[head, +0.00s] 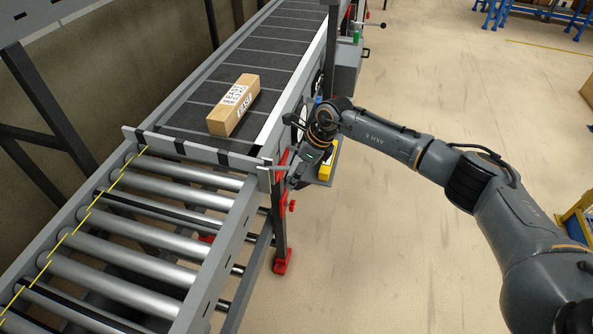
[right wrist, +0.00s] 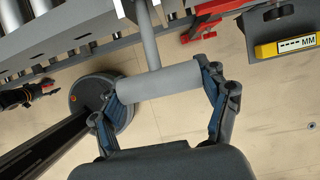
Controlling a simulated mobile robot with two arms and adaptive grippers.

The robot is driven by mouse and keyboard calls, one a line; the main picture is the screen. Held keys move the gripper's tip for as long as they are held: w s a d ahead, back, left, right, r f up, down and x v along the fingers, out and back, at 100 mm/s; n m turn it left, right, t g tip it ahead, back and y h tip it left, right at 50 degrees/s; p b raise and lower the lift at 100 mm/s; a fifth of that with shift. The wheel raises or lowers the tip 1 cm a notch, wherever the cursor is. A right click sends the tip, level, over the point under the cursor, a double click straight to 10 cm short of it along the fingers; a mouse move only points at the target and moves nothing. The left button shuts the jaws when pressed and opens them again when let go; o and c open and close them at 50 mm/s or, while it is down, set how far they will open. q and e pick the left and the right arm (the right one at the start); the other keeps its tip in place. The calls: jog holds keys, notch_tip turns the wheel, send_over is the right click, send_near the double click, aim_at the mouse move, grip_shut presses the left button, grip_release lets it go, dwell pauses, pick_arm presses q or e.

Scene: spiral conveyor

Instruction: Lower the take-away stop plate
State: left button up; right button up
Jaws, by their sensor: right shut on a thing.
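The stop plate (head: 195,150), a grey bar with black stripes, stands across the conveyor where the dark belt meets the rollers. A cardboard box (head: 234,104) with white labels lies on the belt just behind it. My right gripper (head: 285,181) is at the plate's right end, beside the conveyor frame. In the right wrist view my right gripper (right wrist: 164,88) is shut on a grey cylindrical handle (right wrist: 160,82), with a finger at each end of it. A grey rod runs from the handle toward the conveyor. My left gripper is not seen in the head view.
Bare metal rollers (head: 125,240) fill the near conveyor section. A red-footed support leg (head: 281,225) stands below my right gripper. A yellow display box (right wrist: 285,46) is close by on the conveyor side. The floor to the right is mostly clear.

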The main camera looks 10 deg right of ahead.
jog(key=shift+w+a+r, duration=0.15)
jog(key=shift+w+r, duration=0.15)
jog(key=shift+r, duration=0.25)
jog(key=o, duration=1.5)
jog(key=shift+o, duration=1)
jog(key=shift+s, duration=0.1)
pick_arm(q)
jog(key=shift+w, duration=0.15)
pick_arm(e)
jog(key=shift+s+f, duration=0.1)
jog(key=shift+f, duration=0.05)
jog(key=v, duration=1.2)
jog(key=shift+s+f, duration=0.1)
